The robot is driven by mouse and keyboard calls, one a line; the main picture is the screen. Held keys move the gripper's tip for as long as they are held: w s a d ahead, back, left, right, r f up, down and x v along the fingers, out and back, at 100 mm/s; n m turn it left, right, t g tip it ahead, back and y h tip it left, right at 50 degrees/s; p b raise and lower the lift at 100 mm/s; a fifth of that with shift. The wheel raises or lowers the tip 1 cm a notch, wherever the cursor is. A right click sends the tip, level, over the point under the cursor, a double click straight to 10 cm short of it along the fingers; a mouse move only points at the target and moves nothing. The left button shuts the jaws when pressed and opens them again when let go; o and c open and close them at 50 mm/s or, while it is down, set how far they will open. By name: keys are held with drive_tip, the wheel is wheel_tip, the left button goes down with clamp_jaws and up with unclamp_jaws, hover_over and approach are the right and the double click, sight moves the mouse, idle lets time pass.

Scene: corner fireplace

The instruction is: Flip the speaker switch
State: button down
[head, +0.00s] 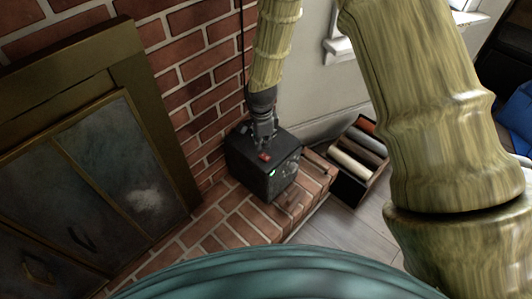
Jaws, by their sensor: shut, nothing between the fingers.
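The speaker (262,178) is a black box on the brick hearth, near the brick wall. Round knobs show on the side facing right. My gripper (265,145) reaches down from above and is shut and empty. Its tips are right at the speaker's top, beside the red switch. I cannot tell whether they touch the switch, and the switch's tilt is too small to make out.
A brick wall (205,75) rises just behind the speaker. A metal fireplace door (110,175) stands at the left. A dark crate (348,188) with rolled items sits on the floor to the right of the hearth (218,226). A thin cable hangs along the wall.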

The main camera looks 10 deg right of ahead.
sight(263, 155)
drive_tip(key=shift+r+p, duration=1.25)
drive_tip(key=shift+r, duration=0.4)
